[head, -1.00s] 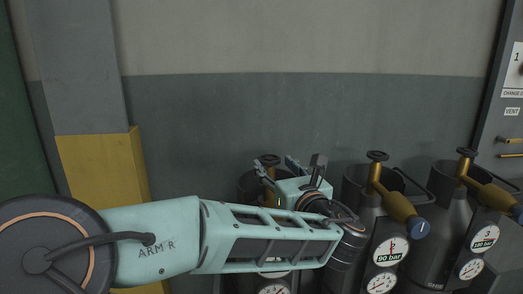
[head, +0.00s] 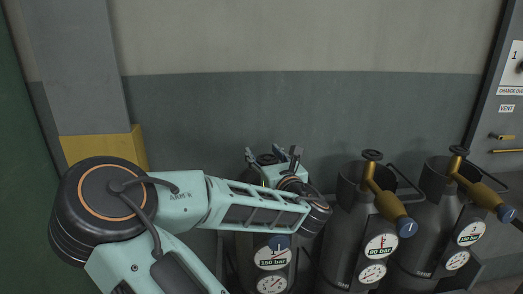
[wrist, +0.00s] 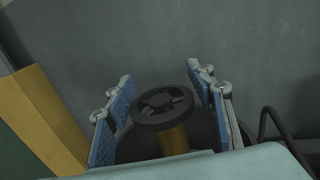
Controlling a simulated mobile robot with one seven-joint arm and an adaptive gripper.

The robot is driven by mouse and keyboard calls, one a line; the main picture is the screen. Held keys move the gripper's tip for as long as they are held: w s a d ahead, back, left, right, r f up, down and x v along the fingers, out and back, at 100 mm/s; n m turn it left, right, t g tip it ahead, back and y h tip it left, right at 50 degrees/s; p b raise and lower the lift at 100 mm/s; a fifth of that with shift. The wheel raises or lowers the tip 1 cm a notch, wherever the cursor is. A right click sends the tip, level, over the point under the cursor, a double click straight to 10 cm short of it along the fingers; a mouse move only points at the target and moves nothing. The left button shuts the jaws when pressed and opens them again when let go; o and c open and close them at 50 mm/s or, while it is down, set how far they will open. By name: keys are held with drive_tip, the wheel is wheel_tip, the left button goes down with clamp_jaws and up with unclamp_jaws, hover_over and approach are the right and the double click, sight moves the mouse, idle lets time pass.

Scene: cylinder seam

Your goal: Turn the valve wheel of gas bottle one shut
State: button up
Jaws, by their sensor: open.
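The leftmost gas bottle (head: 245,250) stands partly behind my arm, with a gauge reading 150 bar (head: 272,257) on its front. In the head view my gripper largely hides the wheel. My gripper (wrist: 163,98) is open, with one blue-padded finger on each side of the wheel and gaps between them. In the head view my gripper (head: 285,154) is over the top of this bottle.
Two more bottles stand to the right: a 90 bar one with its own wheel (head: 372,155) and another with a wheel (head: 459,150). Dark curved bars run beside their necks. A wall (head: 220,110) is close behind. A yellow-based pillar (head: 100,146) stands left.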

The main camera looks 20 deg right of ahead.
drive_tip(key=shift+w+d, duration=0.1)
drive_tip(key=shift+w, duration=0.9)
drive_tip(key=shift+w, duration=0.1)
drive_tip(key=c, duration=1.1)
drive_tip(key=shift+f, duration=0.1)
drive_tip(key=shift+c, duration=0.7)
drive_tip(key=shift+d+f, duration=0.1)
clamp_jaws()
